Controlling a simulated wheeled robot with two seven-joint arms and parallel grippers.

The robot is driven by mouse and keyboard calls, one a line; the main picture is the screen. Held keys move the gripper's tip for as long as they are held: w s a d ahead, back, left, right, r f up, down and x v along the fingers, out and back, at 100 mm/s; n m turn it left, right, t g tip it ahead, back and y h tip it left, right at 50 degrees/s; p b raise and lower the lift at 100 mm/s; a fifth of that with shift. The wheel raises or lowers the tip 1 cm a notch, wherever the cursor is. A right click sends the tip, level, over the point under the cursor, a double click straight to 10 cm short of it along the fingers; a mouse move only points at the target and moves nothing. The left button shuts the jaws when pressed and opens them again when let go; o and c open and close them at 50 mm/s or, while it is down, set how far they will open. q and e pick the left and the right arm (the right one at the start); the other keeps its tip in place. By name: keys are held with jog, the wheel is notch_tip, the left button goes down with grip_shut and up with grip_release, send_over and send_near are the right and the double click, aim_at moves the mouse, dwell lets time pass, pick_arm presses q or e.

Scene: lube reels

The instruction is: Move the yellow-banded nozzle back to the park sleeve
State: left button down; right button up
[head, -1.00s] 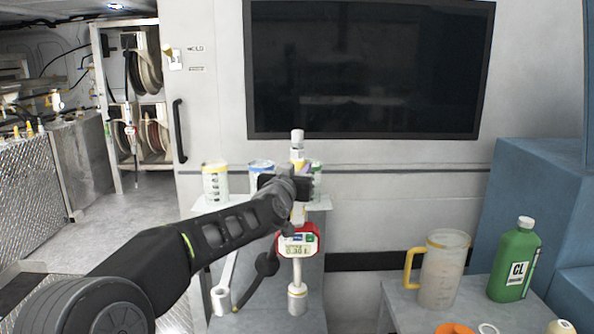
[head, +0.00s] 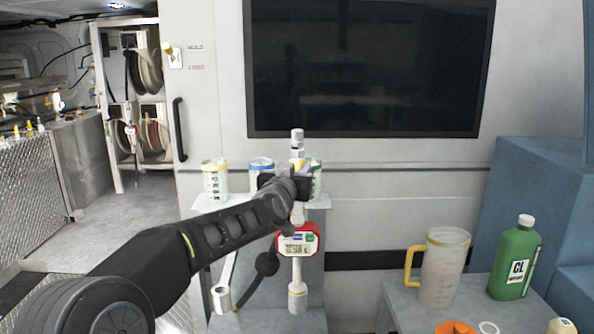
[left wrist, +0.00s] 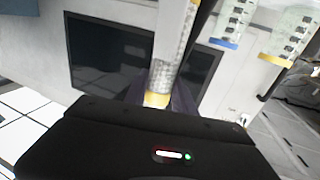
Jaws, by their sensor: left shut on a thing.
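My left gripper (head: 287,187) is shut on the upright yellow-banded nozzle (head: 298,164) in front of the cabinet wall. The nozzle's white end points up above the jaws, and a red-framed meter (head: 297,241) shows below them. A pale tube runs down from the meter to a white cylindrical piece (head: 297,298); I cannot tell whether this is a sleeve or the tube's own end. Another white cup-like cylinder (head: 221,299) stands to its left; I cannot tell which is the park sleeve. The left wrist view shows the nozzle's ribbed shaft and yellow band (left wrist: 157,99) between the fingers.
Measuring cups, yellow-rimmed (head: 214,182), blue-rimmed (head: 261,165) and green-rimmed (head: 316,180), stand on a shelf behind the gripper. A yellow-handled jug (head: 441,268) and a green bottle (head: 515,258) stand on the right bench. A dark screen (head: 368,70) hangs above.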

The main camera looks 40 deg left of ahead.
pick_arm(q)
jog(key=c, duration=0.9)
grip_release()
jog(key=shift+c, duration=0.2)
jog(key=v, duration=0.7)
jog(key=shift+s+d, duration=0.15)
jog(key=shift+s, duration=0.2)
jog(key=shift+f, duration=0.1)
